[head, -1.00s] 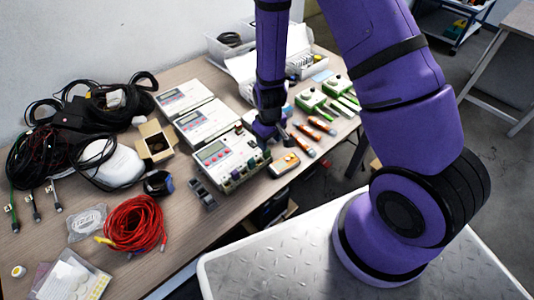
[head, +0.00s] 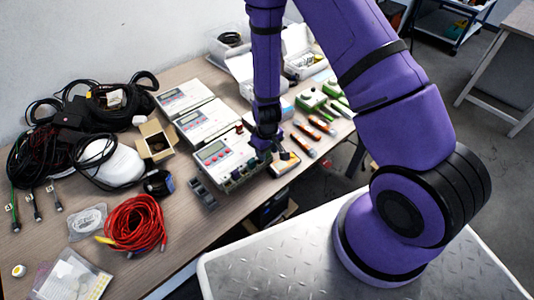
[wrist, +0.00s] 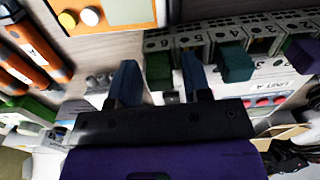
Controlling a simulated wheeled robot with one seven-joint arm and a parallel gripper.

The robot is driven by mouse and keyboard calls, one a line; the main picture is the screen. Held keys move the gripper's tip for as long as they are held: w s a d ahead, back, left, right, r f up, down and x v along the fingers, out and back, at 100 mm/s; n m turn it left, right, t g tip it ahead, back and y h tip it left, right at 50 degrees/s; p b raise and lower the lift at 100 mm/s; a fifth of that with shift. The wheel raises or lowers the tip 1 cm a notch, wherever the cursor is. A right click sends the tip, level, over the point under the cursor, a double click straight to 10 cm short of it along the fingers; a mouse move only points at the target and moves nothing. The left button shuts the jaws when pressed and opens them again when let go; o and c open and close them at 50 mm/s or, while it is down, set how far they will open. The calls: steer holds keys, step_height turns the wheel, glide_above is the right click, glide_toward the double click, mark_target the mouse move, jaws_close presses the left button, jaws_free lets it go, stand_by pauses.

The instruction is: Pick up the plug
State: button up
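In the head view my gripper (head: 270,154) is at the right front corner of the instrument (head: 218,158), hiding the plug there.
An orange meter (head: 285,166) lies close to the right of my gripper. Two more instruments (head: 203,122) stand behind. A black socket strip (head: 203,193) and a red cable coil (head: 135,224) are to the left and front.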

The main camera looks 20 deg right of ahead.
steer(key=c, duration=0.7)
steer(key=shift+r, duration=0.15)
